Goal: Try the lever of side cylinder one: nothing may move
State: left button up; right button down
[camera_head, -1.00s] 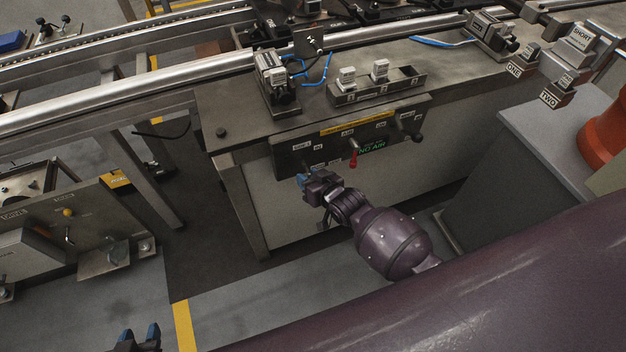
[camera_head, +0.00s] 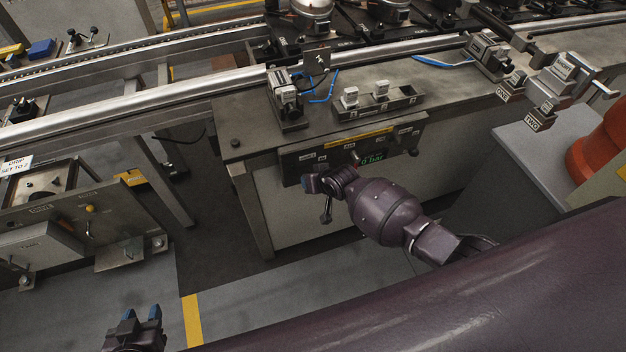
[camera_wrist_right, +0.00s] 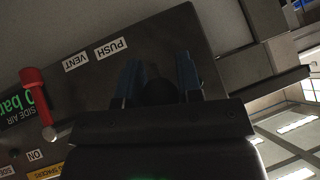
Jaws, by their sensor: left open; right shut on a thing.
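The dark control panel (camera_head: 405,137) is on the front of the grey bench and carries small white labels. A green display (camera_head: 373,157) on it reads "0 bar". My right gripper (camera_head: 310,183) is at the panel's lower left. In the right wrist view, its blue fingers (camera_wrist_right: 160,80) are shut on a dark rounded knob (camera_wrist_right: 160,92), mostly hidden, beside the VENT and PUSH labels (camera_wrist_right: 95,55). The red lever (camera_wrist_right: 36,95) shows to the left there, apart from the fingers. My left gripper (camera_head: 141,314) is open and empty at the lower left.
Blocks labelled ONE (camera_head: 510,88) and TWO (camera_head: 541,118) are at the right. A small rack (camera_head: 405,103) and a dark device (camera_head: 286,100) with blue hoses stand on the bench. An orange-red body (camera_head: 597,150) is at the right edge.

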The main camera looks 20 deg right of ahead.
jog(key=c, duration=0.8)
grip_release()
jog(key=p+v, duration=0.2)
jog(key=v, duration=0.8)
jog(key=shift+s+d+r+p, duration=0.15)
jog(key=shift+s+r+p, duration=0.05)
jog(key=shift+r+p, duration=0.2)
